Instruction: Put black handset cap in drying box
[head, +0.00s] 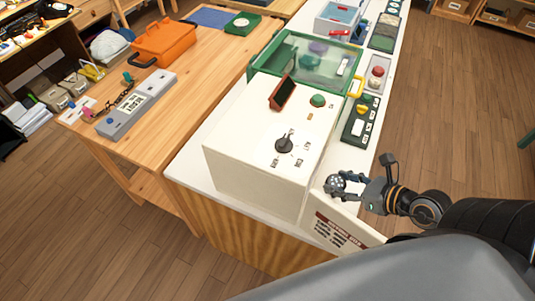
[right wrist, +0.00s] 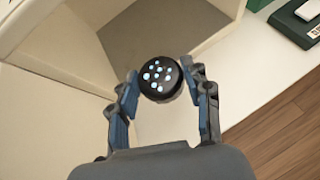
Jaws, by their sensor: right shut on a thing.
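My right gripper (head: 345,183) is shut on the black handset cap (right wrist: 160,78), a round black disc with pale dots on its face. The cap sits between the two fingertips of the gripper (right wrist: 160,88) in the right wrist view. The drying box (head: 250,150) is a cream box with a black knob on top. Its labelled door (head: 345,225) stands open toward the front right. In the right wrist view the box's grey inside (right wrist: 165,40) shows just beyond the cap. The gripper is at the box's right front, near the open door. My left gripper is out of view.
A green-framed clear case (head: 305,58) stands behind the box. A green panel with buttons (head: 361,120) lies to its right on the white counter. A wooden table (head: 155,125) at left holds a grey strip and an orange toolbox (head: 163,42).

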